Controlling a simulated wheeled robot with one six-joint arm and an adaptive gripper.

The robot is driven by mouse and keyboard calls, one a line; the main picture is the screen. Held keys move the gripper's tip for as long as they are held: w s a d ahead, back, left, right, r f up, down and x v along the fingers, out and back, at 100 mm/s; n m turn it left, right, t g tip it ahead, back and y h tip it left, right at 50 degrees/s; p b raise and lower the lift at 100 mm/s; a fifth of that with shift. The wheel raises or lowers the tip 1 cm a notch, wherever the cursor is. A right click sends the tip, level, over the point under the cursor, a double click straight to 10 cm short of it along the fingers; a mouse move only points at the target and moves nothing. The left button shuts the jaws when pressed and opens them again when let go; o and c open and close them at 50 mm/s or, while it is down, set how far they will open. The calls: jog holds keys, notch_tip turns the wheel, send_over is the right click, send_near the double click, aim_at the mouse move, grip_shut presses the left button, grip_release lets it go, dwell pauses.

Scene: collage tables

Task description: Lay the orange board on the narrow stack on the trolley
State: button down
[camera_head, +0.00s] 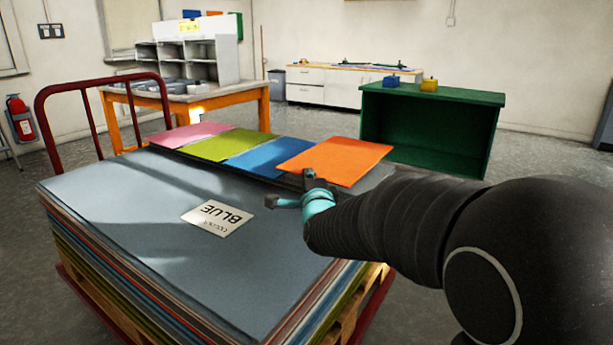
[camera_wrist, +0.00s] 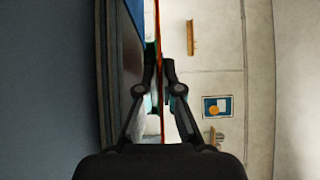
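The orange board (camera_head: 338,160) is at the right end of the row of coloured boards, over the narrow stack (camera_head: 374,177) on the far side of the trolley (camera_head: 154,80). My gripper (camera_head: 305,188) is at its near edge. In the wrist view my gripper (camera_wrist: 158,76) has its fingers close together on either side of the board, seen edge-on as a thin orange line (camera_wrist: 157,30). A narrow light gap shows between this line and the dark stack side, so the board looks held a little above the stack there. Its far edge contact cannot be told.
Pink (camera_head: 190,133), green (camera_head: 218,144) and blue (camera_head: 268,157) boards lie left of the orange one. A wide grey-blue stack (camera_head: 110,185) with a BLUE label (camera_head: 217,218) fills the near side. A green cabinet (camera_head: 430,125) and an orange-legged table (camera_head: 190,96) stand behind.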

jog(key=shift+w+d+f+b, duration=0.25)
jog(key=shift+w+f+b, duration=0.1)
jog(key=shift+f+b, duration=0.5)
jog(key=shift+w+d+f+b, duration=0.3)
jog(key=shift+f+b, duration=0.3)
jog(key=shift+b, duration=0.45)
jog(key=shift+w+d+f+b, duration=0.2)
jog(key=shift+w+f+b, duration=0.15)
jog(key=shift+f+b, duration=0.5)
jog(key=shift+r, duration=0.1)
jog(key=shift+c, duration=2.4)
grip_release()
